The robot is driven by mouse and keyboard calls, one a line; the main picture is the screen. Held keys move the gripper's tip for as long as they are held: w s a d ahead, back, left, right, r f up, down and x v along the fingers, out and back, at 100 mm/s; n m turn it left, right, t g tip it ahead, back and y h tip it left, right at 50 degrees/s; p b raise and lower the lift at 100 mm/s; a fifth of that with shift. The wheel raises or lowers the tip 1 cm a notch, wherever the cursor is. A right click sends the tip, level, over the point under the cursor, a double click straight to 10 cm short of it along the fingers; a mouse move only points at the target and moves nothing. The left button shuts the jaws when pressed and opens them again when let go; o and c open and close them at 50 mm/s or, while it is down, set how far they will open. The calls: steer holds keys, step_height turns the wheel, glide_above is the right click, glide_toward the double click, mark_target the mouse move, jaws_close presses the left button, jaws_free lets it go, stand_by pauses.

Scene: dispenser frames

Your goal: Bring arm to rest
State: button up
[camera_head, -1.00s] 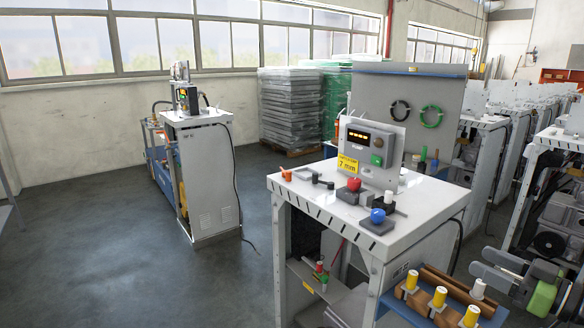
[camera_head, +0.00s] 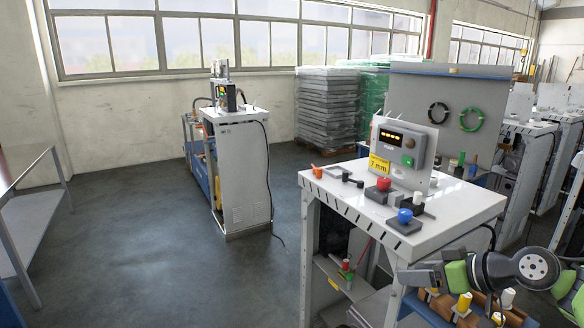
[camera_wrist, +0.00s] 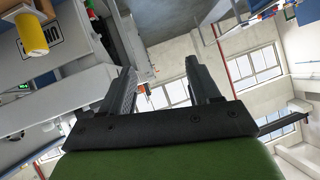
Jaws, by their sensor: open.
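My arm reaches in from the right edge of the head view, with grey and green links. My gripper (camera_head: 418,275) points left, in front of the lower front right of the white machine table (camera_head: 455,213). In the wrist view my gripper (camera_wrist: 160,78) shows two dark fingers standing apart with nothing between them. Behind them are windows and wall, seen tilted.
The table carries a control box (camera_head: 400,145), a red knob (camera_head: 384,184) and a blue knob (camera_head: 405,216). Yellow spools (camera_head: 464,302) sit below my arm. A white cabinet (camera_head: 240,175) stands farther back. A metal bench (camera_head: 25,190) is at left. The floor between is clear.

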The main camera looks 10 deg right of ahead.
steer(key=s+a+f+g+h, duration=0.1)
steer(key=s+a+g+h, duration=0.1)
steer(key=a, duration=0.6)
steer(key=s+a+f+g+h, duration=0.1)
steer(key=s+a+g+h, duration=0.15)
steer(key=a, duration=0.55)
steer(key=s+a+f+m+h, duration=0.1)
steer(key=s+m, duration=0.1)
steer(key=s, duration=0.7)
steer(key=s+a+m+h, duration=0.1)
steer(key=s+a, duration=0.1)
steer(key=s, duration=0.7)
steer(key=shift+s+f+m, duration=0.25)
steer(key=shift+f+m, duration=0.1)
steer(key=shift+m, duration=0.05)
